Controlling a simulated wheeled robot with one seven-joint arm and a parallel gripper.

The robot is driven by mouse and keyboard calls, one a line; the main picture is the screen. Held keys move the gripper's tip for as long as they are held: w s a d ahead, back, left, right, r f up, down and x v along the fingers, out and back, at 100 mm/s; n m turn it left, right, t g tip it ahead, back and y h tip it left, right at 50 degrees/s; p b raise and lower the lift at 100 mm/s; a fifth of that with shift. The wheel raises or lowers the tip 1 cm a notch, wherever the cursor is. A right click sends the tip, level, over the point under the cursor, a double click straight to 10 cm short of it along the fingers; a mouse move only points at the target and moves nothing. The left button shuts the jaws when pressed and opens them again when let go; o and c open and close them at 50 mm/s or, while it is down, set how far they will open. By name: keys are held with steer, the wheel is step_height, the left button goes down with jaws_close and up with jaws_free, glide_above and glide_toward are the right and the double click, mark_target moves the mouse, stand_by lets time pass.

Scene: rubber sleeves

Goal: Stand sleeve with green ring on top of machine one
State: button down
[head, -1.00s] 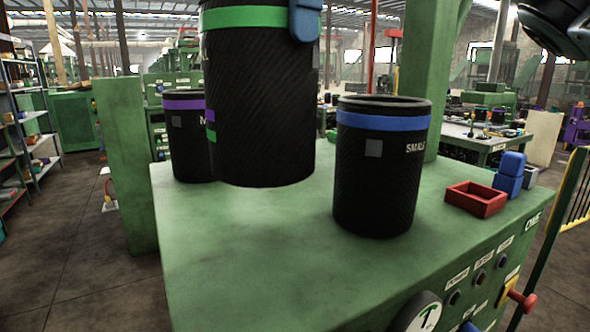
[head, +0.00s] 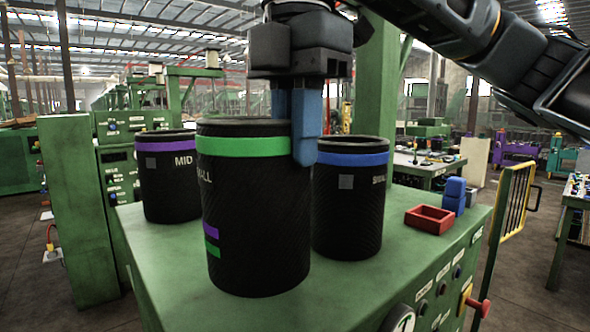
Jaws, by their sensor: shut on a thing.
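The black sleeve with the green ring (head: 255,215) is upright over the near part of the green machine top (head: 350,280). It also bears small purple and green marks low on its side. My gripper (head: 296,140) comes from above, its blue fingers shut on the sleeve's rim at the right side; one finger is outside the wall, the other partly hidden behind the rim. The sleeve's base is at or just above the machine top; I cannot tell if it touches.
A sleeve with a purple ring (head: 168,185) stands behind left, and one with a blue ring (head: 350,200) stands close behind right, partly covered. A red tray (head: 430,220) and a blue block (head: 454,195) are at the right. A yellow barrier (head: 515,205) stands beyond.

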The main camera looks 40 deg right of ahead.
steer(key=shift+f, duration=1.95)
steer(key=c, duration=1.1)
jaws_free()
step_height(320, 180, up, 12)
steer(key=shift+s+d+r, duration=0.1)
steer(key=shift+r, duration=0.05)
steer(key=shift+s, duration=0.1)
